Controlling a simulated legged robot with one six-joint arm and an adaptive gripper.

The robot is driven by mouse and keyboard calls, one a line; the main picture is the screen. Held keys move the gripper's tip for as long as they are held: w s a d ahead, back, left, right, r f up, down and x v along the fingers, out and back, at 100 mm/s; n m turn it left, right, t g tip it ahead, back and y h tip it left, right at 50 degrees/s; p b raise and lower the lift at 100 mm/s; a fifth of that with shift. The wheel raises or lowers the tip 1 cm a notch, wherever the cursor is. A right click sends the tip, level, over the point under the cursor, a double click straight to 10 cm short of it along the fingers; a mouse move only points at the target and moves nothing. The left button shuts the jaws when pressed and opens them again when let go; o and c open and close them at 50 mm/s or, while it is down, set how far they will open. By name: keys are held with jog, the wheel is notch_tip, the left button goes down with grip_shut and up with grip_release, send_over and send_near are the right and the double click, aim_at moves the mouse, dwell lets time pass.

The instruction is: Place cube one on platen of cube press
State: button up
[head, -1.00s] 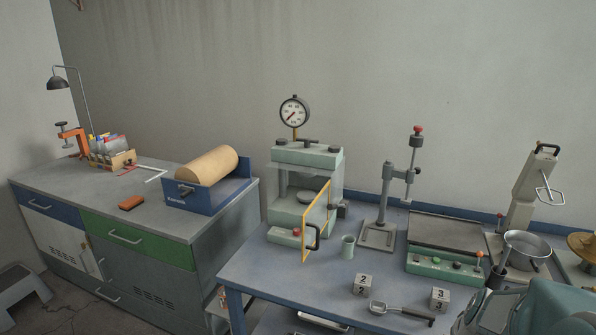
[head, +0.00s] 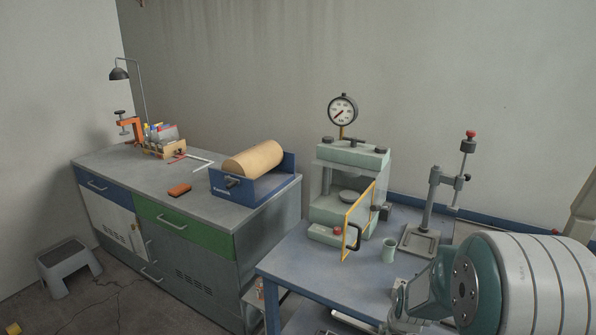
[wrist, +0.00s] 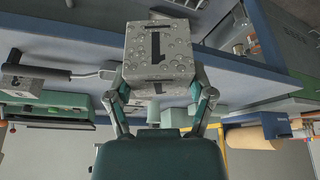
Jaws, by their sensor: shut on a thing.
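Cube one (wrist: 157,48), a grey pitted concrete cube marked "1", is held between the two fingers of my gripper (wrist: 160,90) in the wrist view. My gripper is shut on its sides. The cube press (head: 348,160) is a pale green frame with a dial gauge (head: 342,111) on top. Its yellow-edged door (head: 357,222) stands swung open toward the front. The round platen (head: 350,197) shows inside, bare. My arm is to the right and in front of the press.
A green cup (head: 389,250) stands just right of the press door. A stand with a red knob (head: 430,205) is further right. A grey cabinet (head: 140,170) with a blue tray and roll (head: 252,160) is on the left.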

jog(key=w+a+f+n, duration=0.1)
jog(key=w+a+f, duration=0.3)
jog(key=a, duration=0.5)
jog(key=shift+a+f+n+y, duration=0.3)
jog(key=shift+f+n+y, duration=0.1)
jog(key=shift+f, duration=0.15)
jog(key=shift+s+d, duration=0.1)
